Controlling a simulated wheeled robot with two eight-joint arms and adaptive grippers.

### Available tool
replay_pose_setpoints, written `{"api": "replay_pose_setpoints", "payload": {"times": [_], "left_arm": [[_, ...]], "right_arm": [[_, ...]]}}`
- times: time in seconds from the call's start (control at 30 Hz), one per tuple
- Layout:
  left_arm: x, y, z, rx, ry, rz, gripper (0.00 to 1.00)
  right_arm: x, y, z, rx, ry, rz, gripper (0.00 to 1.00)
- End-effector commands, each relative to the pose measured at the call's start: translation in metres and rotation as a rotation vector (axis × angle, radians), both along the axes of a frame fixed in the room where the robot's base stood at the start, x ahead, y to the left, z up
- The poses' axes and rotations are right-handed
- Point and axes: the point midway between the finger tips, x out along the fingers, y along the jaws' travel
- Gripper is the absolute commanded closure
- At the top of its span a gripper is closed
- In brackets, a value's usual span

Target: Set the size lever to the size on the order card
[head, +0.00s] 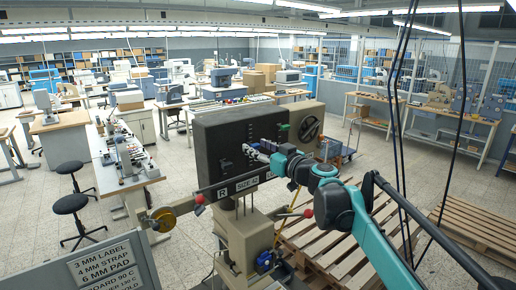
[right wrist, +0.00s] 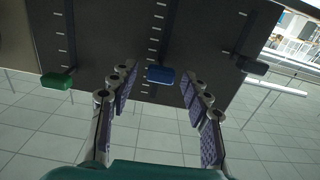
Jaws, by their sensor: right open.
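The machine's dark panel (head: 225,140) stands mid-frame in the head view. In the right wrist view the panel (right wrist: 110,25) has three ticked slots with a green lever knob (right wrist: 57,81), a blue lever knob (right wrist: 160,74) and a dark lever knob (right wrist: 252,65). My right gripper (right wrist: 163,86) is open, its fingers on either side of the blue knob and apart from it. In the head view my right gripper (head: 260,152) is at the panel's face and hides part of it. A plate (head: 238,187) below seems to read "R SIZE 12". I cannot identify an order card. My left gripper is out of view.
A grey sign (head: 103,262) at lower left lists label, strap and pad thicknesses and temperatures. Red-knobbed handles (head: 199,199) stick out below the panel. Wooden pallets (head: 340,240) lie at right. Two black stools (head: 70,204) stand at left.

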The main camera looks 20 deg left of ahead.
Motion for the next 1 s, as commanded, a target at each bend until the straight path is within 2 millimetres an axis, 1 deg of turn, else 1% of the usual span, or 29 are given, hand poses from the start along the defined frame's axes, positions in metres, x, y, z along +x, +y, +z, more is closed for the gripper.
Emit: {"api": "replay_pose_setpoints", "payload": {"times": [0.17, 0.4, 0.53, 0.73, 1.0], "left_arm": [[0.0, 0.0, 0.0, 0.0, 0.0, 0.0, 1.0], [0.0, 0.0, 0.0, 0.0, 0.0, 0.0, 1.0], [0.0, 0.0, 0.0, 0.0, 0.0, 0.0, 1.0], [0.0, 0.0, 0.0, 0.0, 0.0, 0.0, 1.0], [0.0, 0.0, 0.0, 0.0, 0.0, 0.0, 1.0]], "right_arm": [[-0.015, -0.021, 0.0, 0.0, 0.0, -0.003, 0.52], [-0.047, -0.063, 0.0, 0.0, 0.0, -0.004, 0.52], [-0.061, -0.08, 0.0, 0.0, 0.0, -0.003, 0.52], [-0.071, -0.093, 0.0, 0.0, 0.0, -0.002, 0.52], [-0.072, -0.093, 0.0, 0.0, 0.0, -0.001, 0.52]]}}
